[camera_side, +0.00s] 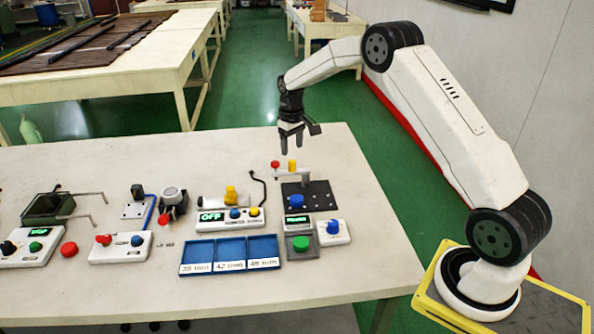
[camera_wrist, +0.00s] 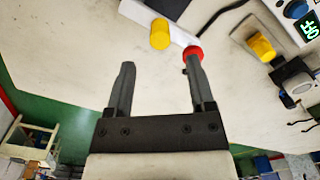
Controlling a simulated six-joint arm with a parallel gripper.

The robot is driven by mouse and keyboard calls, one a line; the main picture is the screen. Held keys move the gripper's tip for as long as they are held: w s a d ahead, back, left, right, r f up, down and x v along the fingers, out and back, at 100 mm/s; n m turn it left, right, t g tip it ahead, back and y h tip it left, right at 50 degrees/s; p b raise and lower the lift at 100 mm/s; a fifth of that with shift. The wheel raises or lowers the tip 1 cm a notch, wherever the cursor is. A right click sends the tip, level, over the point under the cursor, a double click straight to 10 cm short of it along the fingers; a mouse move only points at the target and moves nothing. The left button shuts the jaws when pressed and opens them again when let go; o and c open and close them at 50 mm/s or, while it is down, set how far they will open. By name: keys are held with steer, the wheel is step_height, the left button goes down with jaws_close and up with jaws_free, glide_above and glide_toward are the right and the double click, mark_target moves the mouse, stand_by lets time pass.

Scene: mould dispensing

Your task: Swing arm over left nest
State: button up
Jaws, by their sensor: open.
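The swing arm (camera_side: 292,176) is a white bar above a dark plate (camera_side: 320,190) at the table's right. It has a red knob (camera_side: 275,164) at its left end and a yellow cylinder (camera_side: 292,164) beside it. My gripper (camera_side: 291,149) points down, open and empty, above and behind the swing arm. It also shows in the wrist view (camera_wrist: 160,66). I cannot make out the left nest.
A blue knob (camera_side: 297,201) stands on the dark plate. A blue three-compartment tray (camera_side: 230,237), a box with a lit display (camera_side: 211,216) and a green button (camera_side: 300,242) are in front. A black cable (camera_side: 261,187) curves at left. Several other devices stand farther left.

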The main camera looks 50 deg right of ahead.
mark_target(292, 161)
steer(key=shift+f, duration=3.1)
jaws_close()
